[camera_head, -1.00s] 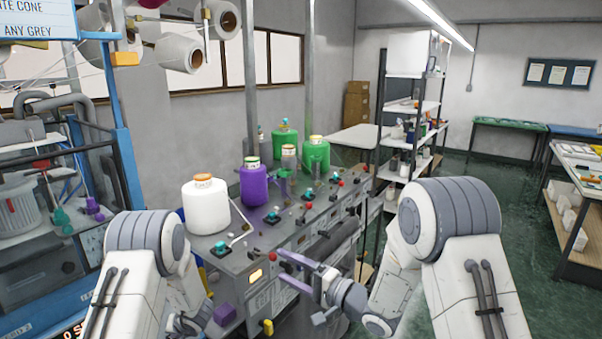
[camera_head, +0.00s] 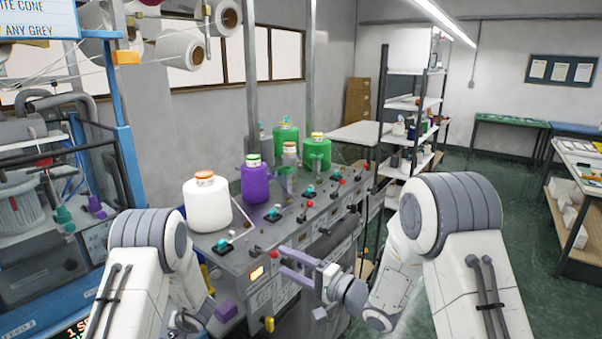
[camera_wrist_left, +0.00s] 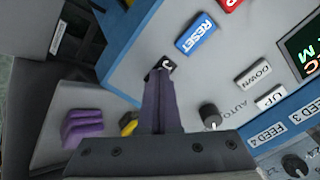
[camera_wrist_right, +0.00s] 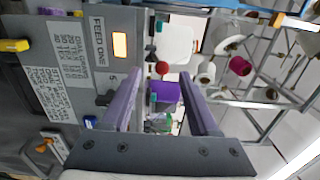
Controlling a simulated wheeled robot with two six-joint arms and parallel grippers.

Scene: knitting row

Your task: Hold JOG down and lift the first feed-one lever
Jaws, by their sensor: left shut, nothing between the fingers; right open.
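The black JOG button (camera_wrist_left: 167,63), its label mostly covered, is on the control panel in the left wrist view. My left gripper (camera_wrist_left: 158,75) is shut and empty, its tips at the button. Contact looks likely, but how far the button is pressed cannot be told. The left gripper cannot be made out in the head view. The first feed-one lever's red ball (camera_head: 273,254) is at the near end of the grey bench. My right gripper (camera_head: 283,262) is open beside it. In the right wrist view the red ball (camera_wrist_right: 162,68) appears between the open fingers (camera_wrist_right: 170,75); it is not clamped.
A blue RESET button (camera_wrist_left: 196,34), white DOWN (camera_wrist_left: 253,73) and UP (camera_wrist_left: 271,97) buttons and a black knob (camera_wrist_left: 209,114) surround JOG. A lit yellow window (camera_head: 257,272) is left of the lever.

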